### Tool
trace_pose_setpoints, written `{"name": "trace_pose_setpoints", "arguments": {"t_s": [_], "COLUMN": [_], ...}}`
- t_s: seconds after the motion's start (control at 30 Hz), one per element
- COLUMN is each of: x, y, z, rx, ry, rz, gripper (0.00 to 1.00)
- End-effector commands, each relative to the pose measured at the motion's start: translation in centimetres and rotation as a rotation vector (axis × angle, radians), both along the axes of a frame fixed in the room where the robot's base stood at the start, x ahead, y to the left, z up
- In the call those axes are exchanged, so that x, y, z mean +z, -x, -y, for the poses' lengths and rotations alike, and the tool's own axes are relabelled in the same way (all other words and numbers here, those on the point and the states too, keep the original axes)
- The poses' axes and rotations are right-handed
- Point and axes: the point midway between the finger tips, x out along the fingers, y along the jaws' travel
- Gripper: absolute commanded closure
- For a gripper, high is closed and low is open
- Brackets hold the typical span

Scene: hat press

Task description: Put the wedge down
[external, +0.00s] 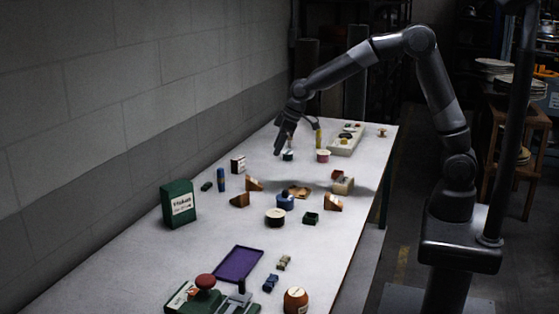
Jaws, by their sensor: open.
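Three brown wedge-shaped blocks stand on the white table (175,262). One wedge (254,184) is left of the middle, another wedge (239,200) is just nearer, and a third wedge (333,202) is to the right. I cannot tell which one the task means. My gripper (290,142) is open above the far part of the table, beyond all three wedges and apart from them. I see no wedge between its fingers, though the view there is small and dark.
A small green-and-white pot (288,156) and a pink-topped pot (322,156) are near my gripper. A pale tray (345,143) lies behind. The wall borders the left.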

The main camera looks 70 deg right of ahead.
Motion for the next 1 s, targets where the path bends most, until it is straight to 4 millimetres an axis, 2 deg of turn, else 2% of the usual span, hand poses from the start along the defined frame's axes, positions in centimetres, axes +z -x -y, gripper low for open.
{"name": "trace_pose_setpoints", "arguments": {"t_s": [0.03,0.2,0.5,0.7,0.9,1.0], "x": [1.6,6.1,11.1,12.4,12.2,11.7], "y": [1.3,6.8,17.5,24.7,31.3,33.7], "z": [0.3,1.5,3.5,4.7,5.7,6.1], "rx": [-0.013,-0.065,-0.167,-0.239,-0.311,-0.339], "ry": [0.001,0.003,0.002,-0.003,-0.012,-0.017], "rz": [0.010,0.023,0.049,0.066,0.083,0.089], "gripper": [0.43,0.43,0.43,0.43,0.43,0.43]}}
